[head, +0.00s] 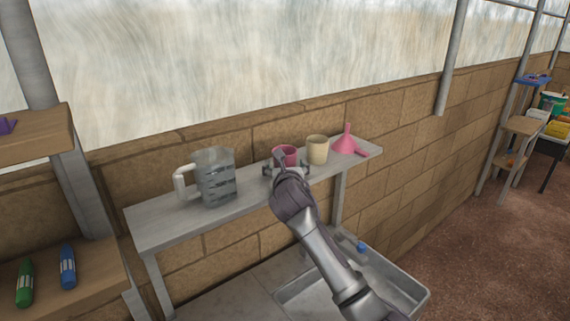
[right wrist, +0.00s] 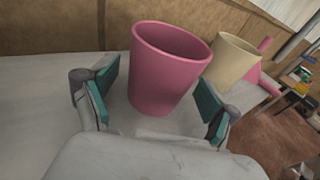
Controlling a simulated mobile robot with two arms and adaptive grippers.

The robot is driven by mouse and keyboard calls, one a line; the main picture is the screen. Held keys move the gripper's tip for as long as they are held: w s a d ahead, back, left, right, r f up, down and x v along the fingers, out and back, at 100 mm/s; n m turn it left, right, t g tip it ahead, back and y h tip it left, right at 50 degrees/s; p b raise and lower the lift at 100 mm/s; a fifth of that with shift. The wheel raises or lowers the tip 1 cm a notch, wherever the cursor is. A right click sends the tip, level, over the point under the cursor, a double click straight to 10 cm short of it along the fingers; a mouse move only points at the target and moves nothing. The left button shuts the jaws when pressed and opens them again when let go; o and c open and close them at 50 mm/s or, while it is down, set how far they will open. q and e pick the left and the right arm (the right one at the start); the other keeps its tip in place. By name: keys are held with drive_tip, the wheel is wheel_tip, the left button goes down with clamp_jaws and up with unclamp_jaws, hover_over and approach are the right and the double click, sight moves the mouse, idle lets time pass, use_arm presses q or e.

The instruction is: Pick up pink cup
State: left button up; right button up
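The pink cup (head: 286,153) stands upright on the grey wall shelf (head: 160,227), partly hidden behind my right gripper (head: 290,170) in the head view. In the right wrist view the pink cup (right wrist: 166,75) stands just ahead of and between the two teal-padded fingers of my right gripper (right wrist: 158,98). The fingers are spread wide, with a gap on each side of the cup, and hold nothing. My left gripper is not in view.
A clear measuring jug (head: 214,178) with a white handle stands on the left. A sink (head: 405,285) lies below the shelf.

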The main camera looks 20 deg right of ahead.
drive_tip(key=c, duration=1.1)
drive_tip(key=shift+r, duration=0.1)
